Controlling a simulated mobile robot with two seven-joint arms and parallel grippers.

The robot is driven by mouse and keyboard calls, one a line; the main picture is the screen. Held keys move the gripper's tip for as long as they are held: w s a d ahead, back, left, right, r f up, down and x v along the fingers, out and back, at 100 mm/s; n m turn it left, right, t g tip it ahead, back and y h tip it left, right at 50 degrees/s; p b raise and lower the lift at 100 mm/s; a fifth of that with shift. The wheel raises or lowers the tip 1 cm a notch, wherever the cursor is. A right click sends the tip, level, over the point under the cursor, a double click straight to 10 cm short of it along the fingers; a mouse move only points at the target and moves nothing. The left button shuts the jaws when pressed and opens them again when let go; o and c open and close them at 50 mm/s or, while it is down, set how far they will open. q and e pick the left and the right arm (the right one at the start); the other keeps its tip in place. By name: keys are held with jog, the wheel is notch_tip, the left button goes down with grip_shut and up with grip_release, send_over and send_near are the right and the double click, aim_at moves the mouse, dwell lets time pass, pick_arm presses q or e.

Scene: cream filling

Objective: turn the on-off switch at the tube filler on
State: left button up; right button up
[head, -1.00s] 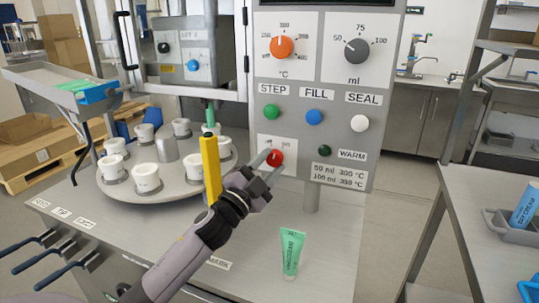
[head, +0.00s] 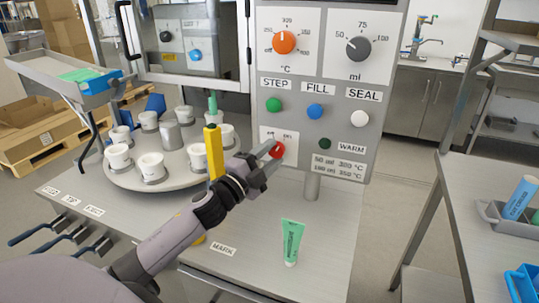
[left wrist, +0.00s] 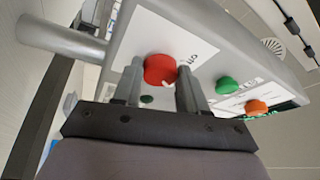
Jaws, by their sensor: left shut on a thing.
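My right gripper is not in view.
Green (head: 274,105), blue (head: 315,111) and white (head: 359,118) buttons sit above the switch. A yellow post (head: 213,150) stands close behind my left wrist. A turntable (head: 128,177) with white cups is at left. A green tube (head: 292,242) stands on the table in front.

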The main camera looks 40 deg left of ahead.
pick_arm(q)
jog(key=o, duration=1.1)
jog(key=shift+c, duration=0.2)
jog(key=b+v, duration=0.1)
jog(key=v, duration=0.6)
jog(key=shift+s+f, duration=0.1)
jog(key=shift+s, duration=0.05)
